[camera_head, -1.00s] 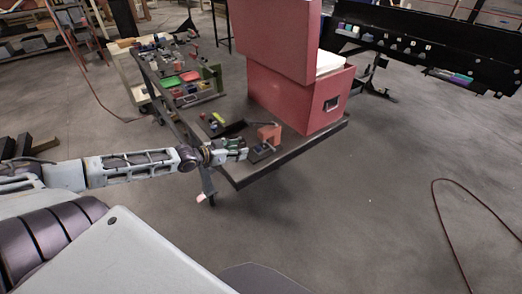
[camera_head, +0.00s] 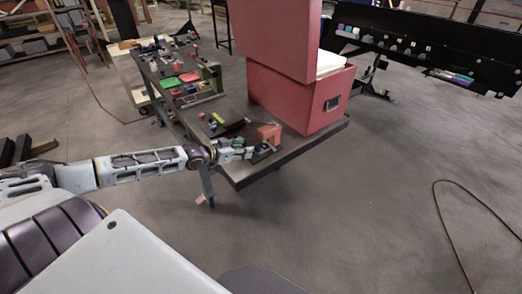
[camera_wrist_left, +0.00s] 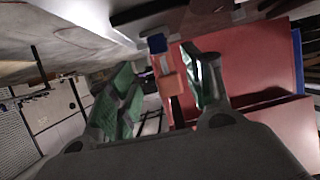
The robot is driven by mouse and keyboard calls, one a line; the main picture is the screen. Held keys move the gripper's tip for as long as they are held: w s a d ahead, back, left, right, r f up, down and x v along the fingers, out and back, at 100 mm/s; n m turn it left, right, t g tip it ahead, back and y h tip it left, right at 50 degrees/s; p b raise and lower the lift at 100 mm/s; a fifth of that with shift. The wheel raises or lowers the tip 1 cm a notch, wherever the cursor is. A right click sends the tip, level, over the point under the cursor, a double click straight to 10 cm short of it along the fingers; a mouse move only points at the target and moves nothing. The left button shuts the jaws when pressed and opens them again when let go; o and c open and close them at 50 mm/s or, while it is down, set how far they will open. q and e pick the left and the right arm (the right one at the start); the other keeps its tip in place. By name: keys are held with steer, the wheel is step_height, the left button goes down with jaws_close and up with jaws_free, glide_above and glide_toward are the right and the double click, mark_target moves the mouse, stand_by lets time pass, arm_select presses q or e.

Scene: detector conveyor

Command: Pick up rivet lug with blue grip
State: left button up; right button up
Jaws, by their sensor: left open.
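My left gripper (camera_head: 248,150) reaches over the near edge of the dark cart in the head view. Its green-padded fingers are open in the left wrist view (camera_wrist_left: 165,78). A small piece with a blue grip (camera_head: 263,149) lies just past the fingertips, in front of an orange block (camera_head: 269,132). In the left wrist view, a blue part (camera_wrist_left: 157,43) shows ahead of the finger gap, with the orange block (camera_wrist_left: 172,80) close behind it. The fingers are not closed on either. The rest of the piece is too small to make out.
A large red case (camera_head: 313,105) with its lid raised stands on the cart (camera_head: 250,176), right of the gripper. A dark tool with a yellow-green part (camera_head: 218,118) lies behind. Farther back are green and red trays (camera_head: 188,77). Open floor lies right of the cart.

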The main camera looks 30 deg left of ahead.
mark_target(257, 146)
arm_select(q)
steer(key=shift+w+d+f, duration=0.1)
steer(key=shift+w+f, duration=0.05)
steer(key=shift+w, duration=0.25)
steer(key=shift+w+d+f+b, duration=0.25)
steer(key=shift+w+b, duration=0.15)
steer(key=shift+w, duration=0.15)
steer(key=shift+w+f, duration=0.1)
steer(key=shift+w+f, duration=0.1)
steer(key=shift+w, duration=0.15)
steer(key=shift+x, duration=1.05)
steer(key=shift+b+x, duration=0.4)
steer(key=shift+x, duration=0.7)
steer(key=shift+w+d+f, duration=0.1)
steer(key=shift+w+f, duration=0.05)
steer(key=shift+f, duration=0.1)
